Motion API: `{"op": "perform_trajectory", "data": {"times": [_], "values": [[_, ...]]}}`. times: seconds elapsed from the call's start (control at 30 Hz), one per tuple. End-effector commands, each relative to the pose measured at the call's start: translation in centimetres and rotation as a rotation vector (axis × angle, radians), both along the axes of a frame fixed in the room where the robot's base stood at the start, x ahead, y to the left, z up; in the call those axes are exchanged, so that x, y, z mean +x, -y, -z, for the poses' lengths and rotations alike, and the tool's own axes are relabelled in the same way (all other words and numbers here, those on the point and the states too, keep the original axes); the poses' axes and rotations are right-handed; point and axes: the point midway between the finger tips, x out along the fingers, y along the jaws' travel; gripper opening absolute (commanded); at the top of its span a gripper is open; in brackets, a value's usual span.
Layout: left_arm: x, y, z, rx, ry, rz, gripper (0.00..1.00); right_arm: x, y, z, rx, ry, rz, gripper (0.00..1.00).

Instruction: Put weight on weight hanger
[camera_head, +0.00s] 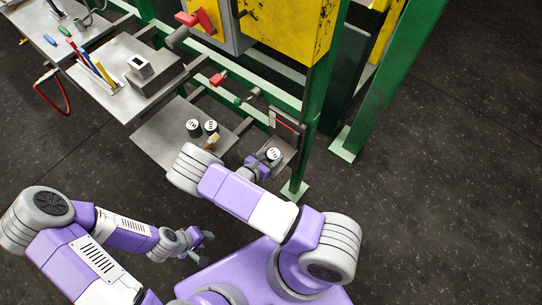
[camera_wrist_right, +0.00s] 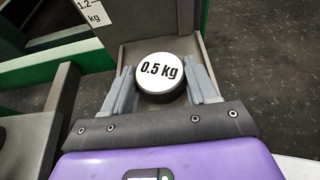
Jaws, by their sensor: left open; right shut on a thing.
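A round weight with a white top marked "0.5 kg" (camera_wrist_right: 161,72) is between the fingers of my right gripper (camera_wrist_right: 163,88), which is shut on it. In the head view this weight (camera_head: 273,154) is over a grey bracket-like holder (camera_head: 285,150) fixed by the green frame, likely the weight hanger. I cannot tell whether the weight touches the holder's base. Two other weights (camera_head: 193,127) (camera_head: 211,127) stand side by side on the grey lower shelf. My left gripper (camera_head: 205,243) is open and empty, low on the left, away from the weights.
The lower shelf (camera_head: 155,135) also has a small tan block (camera_head: 212,141). A green post (camera_head: 318,100) stands just behind the holder. A label reading "1.2 kg" (camera_wrist_right: 92,12) shows at the wrist view's upper left. An upper shelf (camera_head: 100,85) holds tools and a grey box.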

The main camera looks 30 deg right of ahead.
Motion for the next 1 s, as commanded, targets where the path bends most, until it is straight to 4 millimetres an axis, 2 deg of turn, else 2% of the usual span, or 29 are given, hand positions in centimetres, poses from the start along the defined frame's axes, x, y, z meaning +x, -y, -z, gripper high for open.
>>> {"op": "perform_trajectory", "data": {"times": [0.03, 0.17, 0.53, 0.67, 1.0], "values": [[0.0, 0.0, 0.1, 0.000, 0.000, 0.000, 0.43, 0.0, 0.0, 0.1, 0.000, 0.000, 0.000, 0.63], [0.0, 0.0, 0.0, 0.000, 0.000, 0.000, 0.43, 0.0, 0.0, 0.1, 0.000, -0.001, 0.000, 0.82], [0.0, 0.0, -0.3, 0.000, 0.000, 0.000, 0.43, 0.0, 0.0, -0.4, 0.000, 0.000, 0.000, 0.84], [0.0, 0.0, -0.9, 0.000, 0.000, 0.000, 0.43, -0.6, -1.6, -1.1, 0.002, 0.000, -0.003, 0.84], [0.0, 0.0, -2.6, 0.000, 0.000, 0.000, 0.43, -3.2, -7.8, -3.9, 0.002, 0.000, -0.003, 0.84]]}}
